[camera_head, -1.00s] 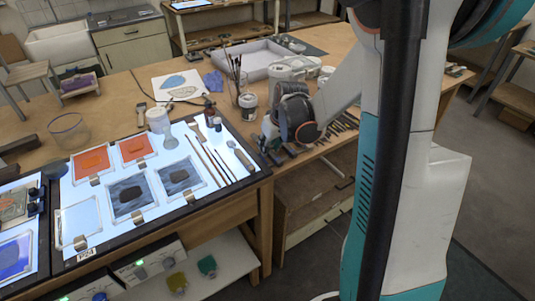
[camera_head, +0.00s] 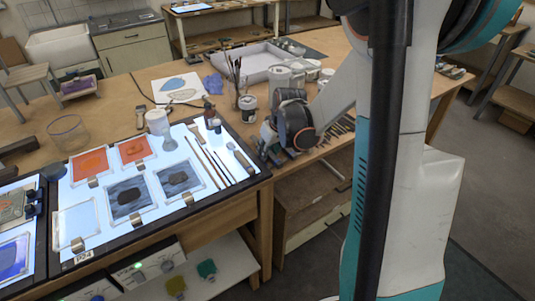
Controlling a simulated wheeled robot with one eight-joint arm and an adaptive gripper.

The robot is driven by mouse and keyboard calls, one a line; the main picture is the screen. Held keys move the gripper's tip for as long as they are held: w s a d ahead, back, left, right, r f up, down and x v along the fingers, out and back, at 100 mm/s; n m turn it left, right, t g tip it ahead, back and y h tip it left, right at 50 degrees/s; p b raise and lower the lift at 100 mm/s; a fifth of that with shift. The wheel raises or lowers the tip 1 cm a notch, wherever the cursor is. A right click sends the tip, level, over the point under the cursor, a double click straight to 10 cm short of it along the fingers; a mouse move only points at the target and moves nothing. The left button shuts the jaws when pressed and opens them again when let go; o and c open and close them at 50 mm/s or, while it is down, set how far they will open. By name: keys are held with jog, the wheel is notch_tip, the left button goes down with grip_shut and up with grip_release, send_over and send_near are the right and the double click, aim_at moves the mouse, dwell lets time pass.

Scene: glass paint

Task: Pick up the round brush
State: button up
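Several long thin brushes (camera_head: 207,160) lie side by side on the lit panel (camera_head: 226,186), near its right end. A wider tool with a broad end (camera_head: 240,157) lies to their right. I cannot tell which of the thin ones is the round brush. More brushes stand upright in a jar (camera_head: 236,85) behind the panel. My gripper (camera_head: 268,147) is just right of the panel's right edge, over the wooden table, apart from the thin brushes. It is small and partly hidden by my wrist, so its finger opening and anything in it are unclear.
Bottles (camera_head: 212,115), a frosted cup (camera_head: 157,122) and a lidded pot (camera_head: 247,106) stand along the panel's back edge. Framed orange and dark glass pieces (camera_head: 130,197) cover its middle. Dark tools (camera_head: 335,132) lie on the table right of my wrist.

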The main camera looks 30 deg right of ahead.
jog(key=shift+c, duration=0.3)
grip_shut()
jog(key=shift+r, duration=0.15)
notch_tip(320, 180, up, 20)
jog(key=p, duration=0.6)
jog(key=shift+r, duration=0.15)
